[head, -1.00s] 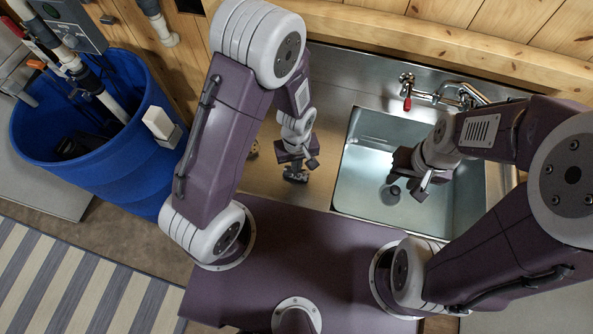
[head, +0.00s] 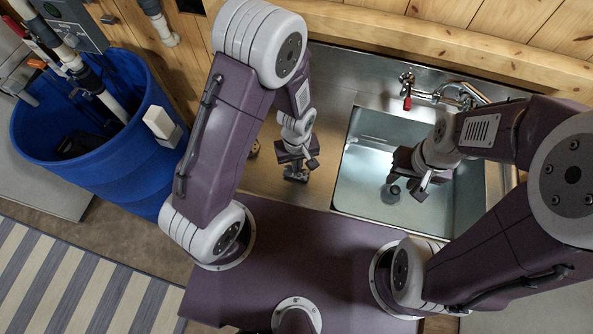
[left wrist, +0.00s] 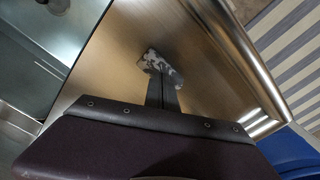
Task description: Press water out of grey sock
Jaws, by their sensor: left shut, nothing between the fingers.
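The grey sock (left wrist: 158,66) is a small crumpled, mottled grey-white bundle on the steel drainboard (left wrist: 215,75), left of the sink basin in the head view. My left gripper (left wrist: 163,86) is shut and points down at the sock. Its fingertips overlap the sock's near side in the left wrist view. I cannot tell how firmly they touch it. In the head view my left gripper (head: 298,168) covers part of the sock. My right gripper (head: 424,186) hangs over the sink basin (head: 365,205); its fingers are too small to read.
A tap (head: 462,95) with a red-handled valve (head: 407,103) stands at the sink's back edge. A dark drain (head: 392,193) shows in the basin. A blue barrel (head: 95,175) with pipes stands at the left. A striped rug (head: 75,280) lies on the floor.

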